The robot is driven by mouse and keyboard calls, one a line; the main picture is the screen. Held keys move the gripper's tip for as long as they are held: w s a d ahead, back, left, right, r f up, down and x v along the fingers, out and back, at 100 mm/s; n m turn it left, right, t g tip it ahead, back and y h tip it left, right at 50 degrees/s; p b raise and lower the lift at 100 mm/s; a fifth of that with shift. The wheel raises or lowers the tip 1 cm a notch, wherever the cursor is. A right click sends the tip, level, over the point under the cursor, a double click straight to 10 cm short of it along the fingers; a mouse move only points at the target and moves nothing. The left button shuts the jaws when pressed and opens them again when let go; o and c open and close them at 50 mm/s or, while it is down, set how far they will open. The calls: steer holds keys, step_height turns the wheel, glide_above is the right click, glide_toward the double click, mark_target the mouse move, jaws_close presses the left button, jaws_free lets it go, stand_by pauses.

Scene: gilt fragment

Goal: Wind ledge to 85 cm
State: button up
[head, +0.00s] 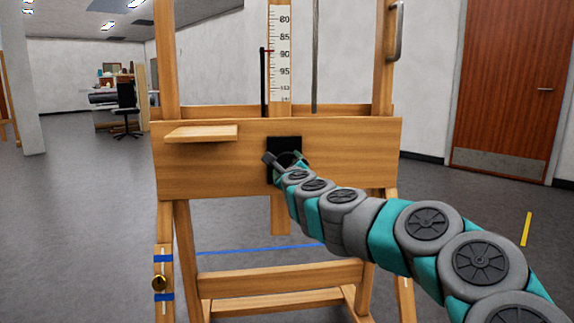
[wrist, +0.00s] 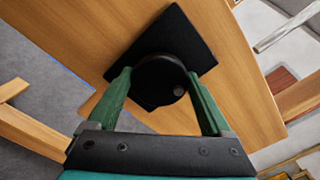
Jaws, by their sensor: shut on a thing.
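A wooden easel-like frame has a wide crossboard (head: 345,150) bearing a small protruding shelf (head: 200,132) at left. A numbered scale (head: 280,65) rises behind the board. A black rod (head: 264,85) ends in a red pointer (head: 268,50) just above the 90 mark, between 85 and 90. My gripper (head: 285,160) is at the black square plate (head: 284,143) in mid-board. In the wrist view my gripper (wrist: 160,85) has its green fingers on both sides of a round black knob (wrist: 158,75), in front of the plate (wrist: 190,38). My arm hides part of the plate.
A brass knob (head: 159,283) sits on a slotted strip with blue bands at the frame's lower left. A metal handle (head: 396,30) is on the right post. A blue floor line (head: 260,249) runs beneath. Open floor lies at left; a brown door (head: 515,90) stands at right.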

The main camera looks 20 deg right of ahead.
steer(key=n, duration=0.4)
steer(key=shift+f+n, duration=0.1)
steer(key=shift+n, duration=0.2)
steer(key=n, duration=0.5)
steer(key=shift+f+n, duration=0.1)
steer(key=shift+n, duration=0.2)
steer(key=n, duration=0.4)
steer(key=shift+n+b, duration=0.3)
steer(key=shift+b, duration=0.1)
steer(key=shift+d+n+y+b, duration=0.15)
steer(key=shift+n+b, duration=0.55)
steer(key=shift+n, duration=4.1)
steer(key=shift+n+y+b, duration=0.15)
steer(key=shift+n+b, duration=0.5)
steer(key=shift+n, duration=4.15)
steer(key=o, duration=1.2)
steer(key=shift+c, duration=0.2)
